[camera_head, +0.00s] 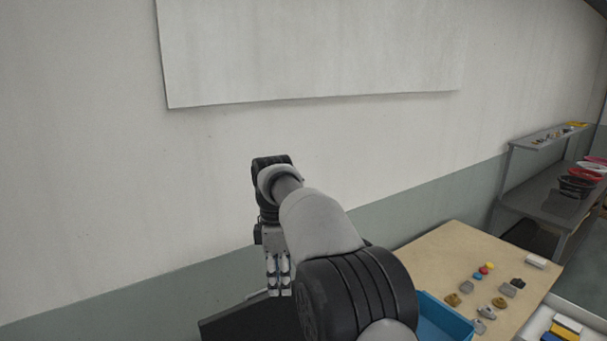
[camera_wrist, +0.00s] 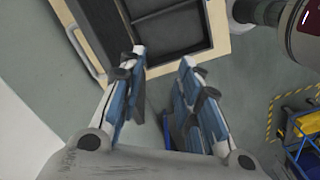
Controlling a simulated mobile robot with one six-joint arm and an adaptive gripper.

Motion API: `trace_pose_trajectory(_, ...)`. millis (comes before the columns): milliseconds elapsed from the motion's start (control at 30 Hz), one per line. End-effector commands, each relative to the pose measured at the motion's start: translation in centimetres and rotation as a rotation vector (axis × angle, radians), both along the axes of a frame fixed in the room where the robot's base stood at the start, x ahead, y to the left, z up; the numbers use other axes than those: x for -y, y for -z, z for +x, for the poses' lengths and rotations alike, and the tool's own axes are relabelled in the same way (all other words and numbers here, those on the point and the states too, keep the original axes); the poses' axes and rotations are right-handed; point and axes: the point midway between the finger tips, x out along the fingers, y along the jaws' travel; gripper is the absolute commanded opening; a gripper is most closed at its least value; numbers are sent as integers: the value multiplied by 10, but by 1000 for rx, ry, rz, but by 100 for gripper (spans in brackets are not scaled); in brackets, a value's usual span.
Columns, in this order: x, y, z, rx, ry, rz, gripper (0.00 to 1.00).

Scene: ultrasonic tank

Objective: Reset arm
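My gripper (camera_head: 278,278) hangs at the end of my arm, pointing down, in front of the wall in the head view. In the wrist view, my gripper (camera_wrist: 164,58) has its two blue and grey fingers apart, with nothing held between them. A dark tank-like box (camera_wrist: 172,28) with a tan edge lies beyond the fingertips. My arm partly hides what is behind it in the head view.
A wooden table (camera_head: 430,255) at the lower right carries several small parts and a blue bin (camera_head: 445,320). A grey shelf bench (camera_head: 545,205) stands farther right. A blue cart (camera_wrist: 305,150) is at the wrist view's right edge.

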Motion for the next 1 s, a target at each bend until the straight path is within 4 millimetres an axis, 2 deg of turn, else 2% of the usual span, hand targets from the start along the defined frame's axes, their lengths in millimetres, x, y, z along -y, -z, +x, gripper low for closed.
trace_pose_trajectory(33,16,-6,-10,26,77,9,31)
trace_pose_trajectory(233,70,-29,-64,112,400,48,31)
trace_pose_trajectory(367,103,-28,-110,164,609,81,31)
trace_pose_trajectory(467,125,-19,-150,202,770,112,31)
trace_pose_trajectory(667,162,23,-236,274,1090,185,31)
trace_pose_trajectory(800,180,69,-292,317,1302,245,31)
trace_pose_trajectory(900,187,100,-322,340,1423,284,31)
trace_pose_trajectory(1000,191,124,-341,354,1508,312,31)
